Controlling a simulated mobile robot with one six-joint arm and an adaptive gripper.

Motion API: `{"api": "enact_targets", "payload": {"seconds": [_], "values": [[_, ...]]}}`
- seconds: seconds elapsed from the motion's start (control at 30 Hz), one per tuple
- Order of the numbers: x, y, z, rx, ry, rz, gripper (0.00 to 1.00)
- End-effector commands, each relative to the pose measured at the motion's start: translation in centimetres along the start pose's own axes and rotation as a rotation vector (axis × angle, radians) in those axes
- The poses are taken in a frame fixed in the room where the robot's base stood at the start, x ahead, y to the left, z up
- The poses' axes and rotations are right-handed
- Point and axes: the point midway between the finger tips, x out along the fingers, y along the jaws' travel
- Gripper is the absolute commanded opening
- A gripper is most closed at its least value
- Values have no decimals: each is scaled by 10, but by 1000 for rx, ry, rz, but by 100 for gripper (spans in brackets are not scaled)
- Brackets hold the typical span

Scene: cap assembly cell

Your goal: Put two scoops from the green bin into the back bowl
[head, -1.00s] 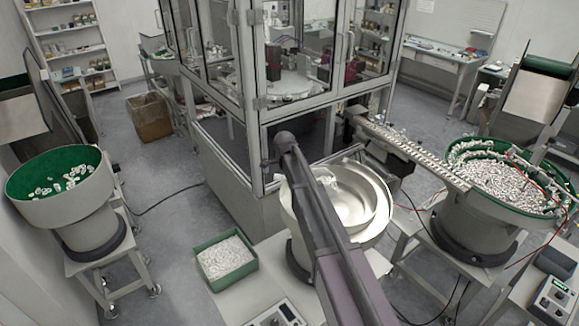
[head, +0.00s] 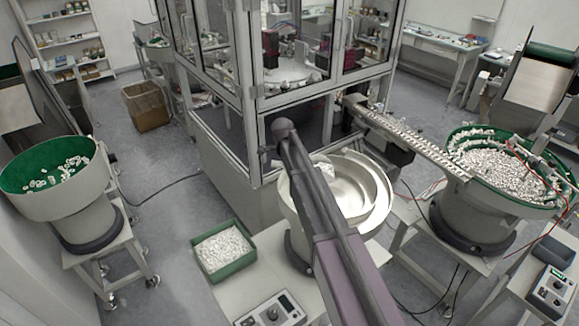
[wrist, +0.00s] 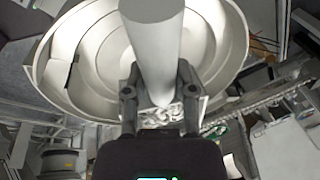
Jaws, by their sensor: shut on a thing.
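The green bin (head: 225,277) stands on a bench left of my arm and is full of small white parts. A pale metal bowl (head: 377,222) stands behind my arm, and its inside also shows in the wrist view (wrist: 212,45). My gripper (wrist: 160,84) is shut on a pale, thick cylinder, seemingly the scoop (wrist: 152,35). It is in front of the pale bowl in the wrist view. Small pale pieces show just below the scoop. In the head view my arm hides the gripper. I cannot tell which bowl is the back bowl.
A green-lined bowl (head: 85,201) with scattered parts stands at left. Another green-lined bowl (head: 478,212), full of parts, stands at right with a track (head: 415,140) leading to the glazed machine (head: 225,150). A control box (head: 270,312) is in front of the bin.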

Motion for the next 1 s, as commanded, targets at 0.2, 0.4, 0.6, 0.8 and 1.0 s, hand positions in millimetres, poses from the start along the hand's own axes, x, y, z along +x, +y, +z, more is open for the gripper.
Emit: {"api": "enact_targets", "payload": {"seconds": [0.2,0.4,0.6,0.8,1.0], "values": [[12,2,0,5,-22,1,0],[24,4,1,11,-49,2,0],[17,3,-5,22,-102,7,0],[9,1,-11,35,-167,11,0],[-3,-2,-22,57,-273,17,0]]}}
